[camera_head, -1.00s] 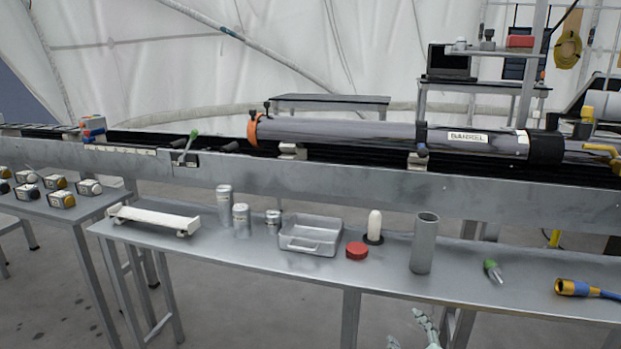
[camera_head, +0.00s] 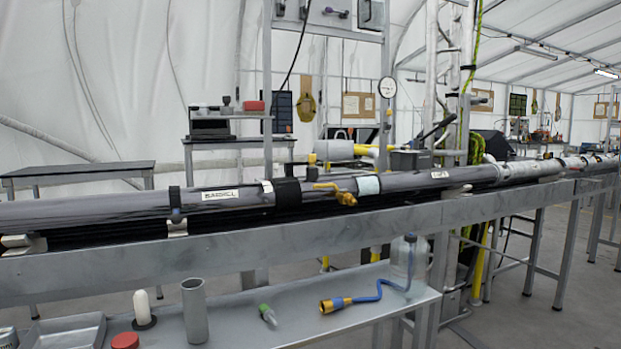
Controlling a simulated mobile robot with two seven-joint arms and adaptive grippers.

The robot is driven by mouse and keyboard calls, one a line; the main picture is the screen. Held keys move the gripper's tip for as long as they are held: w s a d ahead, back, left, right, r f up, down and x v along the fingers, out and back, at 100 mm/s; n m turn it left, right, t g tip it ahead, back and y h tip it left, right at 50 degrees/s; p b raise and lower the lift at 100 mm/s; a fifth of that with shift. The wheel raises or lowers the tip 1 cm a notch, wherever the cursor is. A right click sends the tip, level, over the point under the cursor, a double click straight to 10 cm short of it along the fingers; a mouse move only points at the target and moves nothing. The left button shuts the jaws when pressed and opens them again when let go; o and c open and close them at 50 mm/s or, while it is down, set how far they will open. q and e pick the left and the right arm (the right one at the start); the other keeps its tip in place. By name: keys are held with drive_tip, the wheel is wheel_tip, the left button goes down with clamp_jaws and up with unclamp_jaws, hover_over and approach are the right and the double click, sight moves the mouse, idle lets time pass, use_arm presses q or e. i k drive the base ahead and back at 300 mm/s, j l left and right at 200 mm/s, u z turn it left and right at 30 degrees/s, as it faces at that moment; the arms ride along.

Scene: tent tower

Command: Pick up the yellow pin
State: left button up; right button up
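I cannot tell for certain which thing is the yellow pin. A yellow, brass-like fitting with a handle (camera_head: 335,192) sits on the long grey tube (camera_head: 110,208), right of its black collar (camera_head: 288,192). A tool with a yellow-and-blue head (camera_head: 336,304) and a blue cord lies on the lower metal bench. Neither of my grippers is in view.
The lower bench (camera_head: 262,330) also holds a grey upright cylinder (camera_head: 194,310), a white rounded piece on a black base (camera_head: 143,308), a red cap (camera_head: 125,341), a green-tipped item (camera_head: 267,315) and a clear bottle (camera_head: 408,258).

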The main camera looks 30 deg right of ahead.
sight(312, 158)
drive_tip(key=z, duration=1.05)
drive_tip(key=l+u, duration=0.2)
drive_tip(key=l, duration=0.8)
drive_tip(key=l+u, duration=0.15)
drive_tip(key=l, duration=0.85)
drive_tip(key=k, duration=0.05)
